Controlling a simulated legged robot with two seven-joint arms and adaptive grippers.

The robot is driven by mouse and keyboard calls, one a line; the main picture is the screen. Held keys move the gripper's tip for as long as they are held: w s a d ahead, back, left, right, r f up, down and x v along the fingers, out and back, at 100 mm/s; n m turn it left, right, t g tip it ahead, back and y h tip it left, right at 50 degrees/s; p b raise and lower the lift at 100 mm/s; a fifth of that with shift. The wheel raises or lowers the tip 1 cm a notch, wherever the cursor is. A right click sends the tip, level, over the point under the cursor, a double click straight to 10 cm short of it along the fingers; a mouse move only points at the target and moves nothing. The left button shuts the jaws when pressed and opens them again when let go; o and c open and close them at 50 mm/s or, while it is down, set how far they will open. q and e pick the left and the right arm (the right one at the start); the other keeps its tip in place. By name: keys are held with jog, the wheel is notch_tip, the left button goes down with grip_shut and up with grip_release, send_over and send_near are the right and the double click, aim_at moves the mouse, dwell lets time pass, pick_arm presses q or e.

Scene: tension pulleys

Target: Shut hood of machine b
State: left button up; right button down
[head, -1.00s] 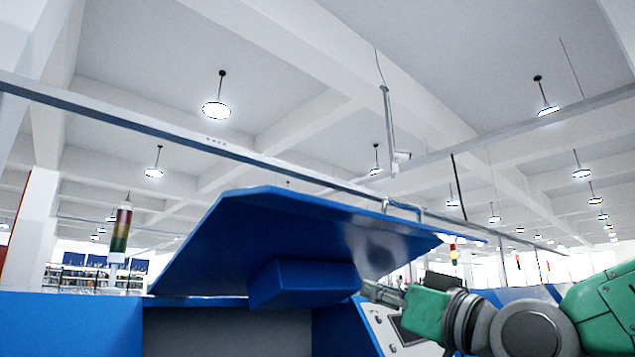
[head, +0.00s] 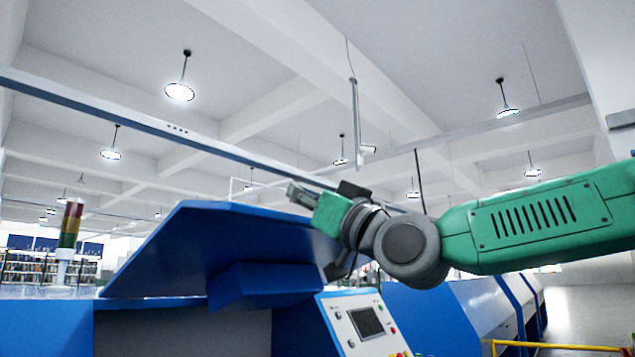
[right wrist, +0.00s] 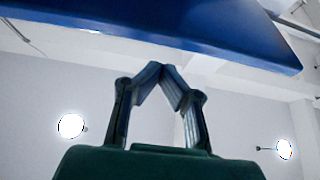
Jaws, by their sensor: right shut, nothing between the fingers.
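The blue hood (head: 200,245) of the machine stands raised and tilted above its dark opening in the head view. A blue box-shaped part (head: 262,285) sits on its underside. My right gripper (head: 298,192) is shut and empty, by the top right edge of the hood. In the right wrist view my right gripper (right wrist: 162,72) has its fingertips together, and the hood (right wrist: 170,25) spans the top of the picture. I cannot tell whether the fingers touch the hood. My left gripper is not in view.
A control panel (head: 362,318) with a screen and buttons is right of the opening. A signal tower (head: 69,232) stands at the left. More blue machines (head: 480,305) and a yellow rail (head: 560,347) are at the right. The space above the hood is open.

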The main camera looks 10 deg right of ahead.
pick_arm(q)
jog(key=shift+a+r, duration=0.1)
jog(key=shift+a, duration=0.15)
pick_arm(e)
jog(key=shift+a+f, duration=0.25)
jog(key=shift+f, duration=0.35)
jog(key=shift+a+f, duration=0.25)
jog(key=shift+f, duration=0.3)
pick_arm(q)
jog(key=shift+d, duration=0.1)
pick_arm(e)
jog(key=shift+w+d, duration=0.1)
jog(key=shift+d, duration=0.1)
